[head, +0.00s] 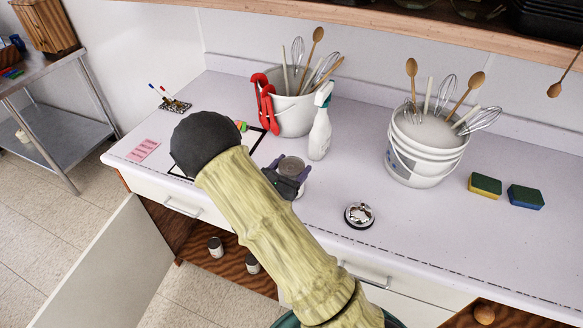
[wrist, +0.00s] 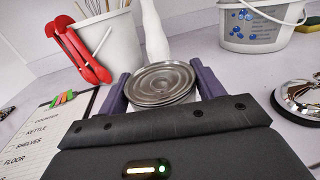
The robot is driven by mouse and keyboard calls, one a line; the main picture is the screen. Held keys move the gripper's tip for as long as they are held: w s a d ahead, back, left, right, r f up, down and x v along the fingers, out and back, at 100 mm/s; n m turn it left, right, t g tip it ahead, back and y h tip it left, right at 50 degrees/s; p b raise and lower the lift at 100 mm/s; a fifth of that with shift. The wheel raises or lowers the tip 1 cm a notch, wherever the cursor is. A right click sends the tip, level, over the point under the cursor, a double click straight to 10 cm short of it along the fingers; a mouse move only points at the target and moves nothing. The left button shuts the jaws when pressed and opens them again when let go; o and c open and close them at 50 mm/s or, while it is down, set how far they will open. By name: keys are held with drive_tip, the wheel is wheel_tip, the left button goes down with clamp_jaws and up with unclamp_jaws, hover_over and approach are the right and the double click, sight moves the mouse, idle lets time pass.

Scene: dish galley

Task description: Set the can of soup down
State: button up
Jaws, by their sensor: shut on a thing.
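The can of soup (head: 291,167) is upright near the counter's front edge, its grey metal lid facing up. In the wrist view the lid of the can (wrist: 160,84) sits between the two purple fingers. My gripper (head: 287,180) is shut on the can, one finger on each side. Most of the can's side is hidden by the fingers and palm. I cannot tell whether its base touches the counter (head: 335,195).
A white bucket of utensils with red tongs (head: 266,104) and a spray bottle (head: 320,130) stand behind the can. A bell (head: 359,215) and another bucket (head: 424,155) are to the right. A clipboard list (wrist: 38,140) lies left. Below, a cabinet door (head: 95,275) hangs open.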

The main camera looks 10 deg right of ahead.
drive_tip(key=shift+f, duration=0.15)
drive_tip(key=shift+f, duration=0.15)
drive_tip(key=o, duration=1.3)
drive_tip(key=b+v, duration=0.3)
drive_tip(key=v, duration=0.9)
drive_tip(key=shift+d, duration=0.1)
